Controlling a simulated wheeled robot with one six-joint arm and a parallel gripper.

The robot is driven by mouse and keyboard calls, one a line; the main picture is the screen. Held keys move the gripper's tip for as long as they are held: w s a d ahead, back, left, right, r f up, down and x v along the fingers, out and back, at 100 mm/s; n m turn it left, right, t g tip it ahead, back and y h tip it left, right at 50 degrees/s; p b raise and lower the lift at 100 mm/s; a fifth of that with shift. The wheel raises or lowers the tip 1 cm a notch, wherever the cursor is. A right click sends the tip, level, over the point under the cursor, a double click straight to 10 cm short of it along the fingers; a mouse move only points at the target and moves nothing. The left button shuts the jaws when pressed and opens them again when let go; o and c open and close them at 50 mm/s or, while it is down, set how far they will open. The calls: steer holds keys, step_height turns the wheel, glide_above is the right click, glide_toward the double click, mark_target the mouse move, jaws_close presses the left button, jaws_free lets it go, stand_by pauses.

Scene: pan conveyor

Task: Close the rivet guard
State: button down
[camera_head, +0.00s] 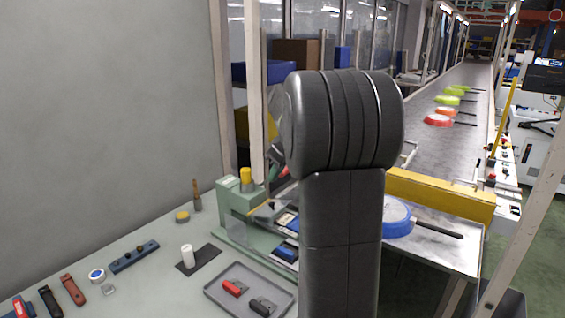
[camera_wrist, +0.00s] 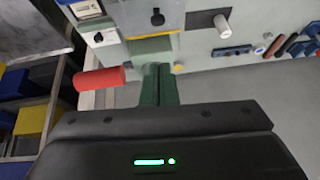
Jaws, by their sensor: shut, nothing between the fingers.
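The pale green rivet press (camera_head: 231,204) with a yellow cap stands on the bench, left of my arm. It also shows in the wrist view (camera_wrist: 150,46), just beyond my fingertips. I cannot clearly make out the guard or how far it is open; a faint clear panel may be at the front of the press. My gripper's dark green fingers (camera_wrist: 160,72) are shut and hold nothing. A red cylindrical handle (camera_wrist: 100,78) is beside them, to the left, apart from them. In the head view my arm hides much of the gripper and the right side of the press.
A grey tray (camera_head: 225,305) with a red and a black part lies in front. A white cylinder (camera_head: 187,256) stands on a dark mat. A blue pan (camera_head: 397,217) lies at the near conveyor end, by a yellow crossbar (camera_head: 440,196). A post (camera_head: 255,90) rises behind the press.

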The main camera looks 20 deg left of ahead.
step_height(320, 180, down, 6)
steer(key=shift+s+a+f, duration=0.1)
steer(key=shift+s+f, duration=0.05)
steer(key=shift+f, duration=0.1)
stand_by(0.5)
